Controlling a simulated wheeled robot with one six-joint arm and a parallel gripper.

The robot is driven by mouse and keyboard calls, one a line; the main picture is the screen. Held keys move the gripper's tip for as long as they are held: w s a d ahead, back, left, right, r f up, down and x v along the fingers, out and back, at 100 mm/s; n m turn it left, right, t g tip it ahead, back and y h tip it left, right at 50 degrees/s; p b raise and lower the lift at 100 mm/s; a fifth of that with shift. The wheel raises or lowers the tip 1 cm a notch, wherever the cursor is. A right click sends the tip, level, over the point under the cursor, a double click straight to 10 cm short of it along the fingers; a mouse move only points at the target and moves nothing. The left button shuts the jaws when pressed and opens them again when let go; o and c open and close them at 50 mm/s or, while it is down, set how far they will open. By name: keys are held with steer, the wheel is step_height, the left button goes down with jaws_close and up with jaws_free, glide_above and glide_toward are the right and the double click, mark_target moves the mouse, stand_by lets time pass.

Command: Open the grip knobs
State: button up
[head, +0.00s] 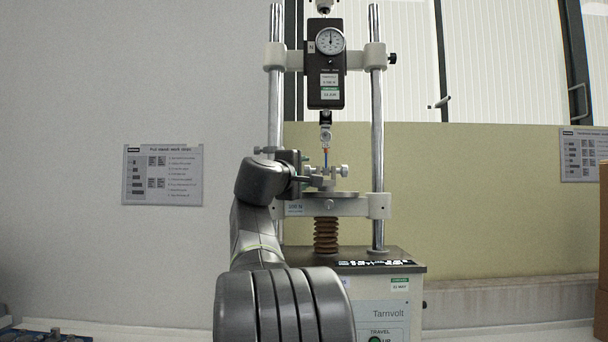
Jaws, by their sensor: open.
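The lower grip (327,181) sits on the round plate of the test stand's crosshead (349,206). A silver grip knob (343,171) sticks out on its right side. The left side of the grip is partly hidden by my gripper. My gripper (313,179) is open, with its fingers pointing right at the grip's left side; whether they touch a knob there I cannot tell.
The force gauge (325,88) with a dial hangs between two steel columns (377,150). A brown bellows (326,235) stands below the crosshead. The base (385,305) is marked Tarnvolt. Notices hang on the wall (162,175). Brown boxes (602,250) stand at the right edge.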

steer(key=b+v, duration=0.1)
steer(key=v, duration=1.1)
steer(key=shift+s, duration=0.4)
